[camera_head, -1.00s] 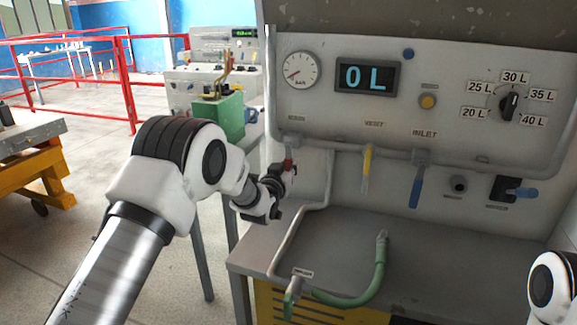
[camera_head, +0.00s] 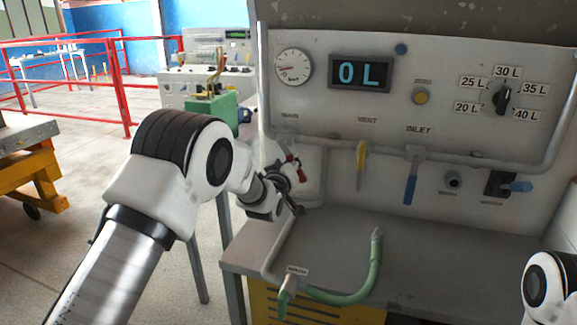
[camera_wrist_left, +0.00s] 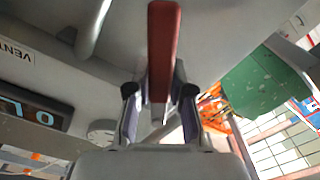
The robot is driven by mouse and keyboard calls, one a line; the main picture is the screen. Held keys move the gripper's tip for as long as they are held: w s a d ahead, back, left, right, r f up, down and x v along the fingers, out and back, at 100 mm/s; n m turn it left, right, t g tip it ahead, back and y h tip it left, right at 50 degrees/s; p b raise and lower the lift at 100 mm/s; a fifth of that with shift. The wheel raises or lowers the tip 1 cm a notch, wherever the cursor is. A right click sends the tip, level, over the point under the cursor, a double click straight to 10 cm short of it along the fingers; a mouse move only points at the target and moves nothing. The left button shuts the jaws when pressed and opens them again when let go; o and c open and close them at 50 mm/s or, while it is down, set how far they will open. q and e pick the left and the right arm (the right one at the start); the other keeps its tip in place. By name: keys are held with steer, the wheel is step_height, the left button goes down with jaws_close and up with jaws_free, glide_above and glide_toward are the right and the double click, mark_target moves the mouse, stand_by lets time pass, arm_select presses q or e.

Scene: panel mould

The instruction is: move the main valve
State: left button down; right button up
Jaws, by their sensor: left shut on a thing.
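The main valve has a red handle (camera_head: 296,167), under the MAIN label at the left end of the panel pipe. In the head view the handle slants down to the right and the gripper partly hides it. My left gripper (camera_head: 287,186) is at the handle. In the left wrist view the red handle (camera_wrist_left: 163,45) runs between the two fingers of the left gripper (camera_wrist_left: 160,105), which is shut on it. Only a white link of my right arm shows at the lower right of the head view; its gripper is out of view.
The yellow VENT handle (camera_head: 361,163) and blue INLET handle (camera_head: 410,182) hang to the right. A green hose (camera_head: 376,270) lies on the grey bench (camera_head: 440,255) below. The display (camera_head: 360,73) reads 0 L. A round gauge (camera_head: 294,67) is above the main valve.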

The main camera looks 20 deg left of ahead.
mark_target(300, 167)
arm_select(q)
steer(key=n, duration=0.1)
steer(key=d+r+n, duration=0.1)
steer(key=n, duration=0.1)
steer(key=shift+d, duration=0.1)
steer(key=n, duration=0.1)
steer(key=d+r+n, duration=0.1)
steer(key=shift+r+n, duration=0.1)
steer(key=shift+n, duration=0.2)
steer(key=n, duration=0.1)
steer(key=r+n, duration=0.1)
steer(key=n, duration=0.1)
steer(key=shift+d+r, duration=0.25)
steer(key=shift+r, duration=0.05)
steer(key=shift+r+n, duration=0.35)
steer(key=shift+n, duration=0.45)
steer(key=shift+r+n, duration=0.3)
steer(key=shift+n, duration=0.5)
steer(key=c, duration=1)
jaws_free()
steer(key=shift+s, duration=0.15)
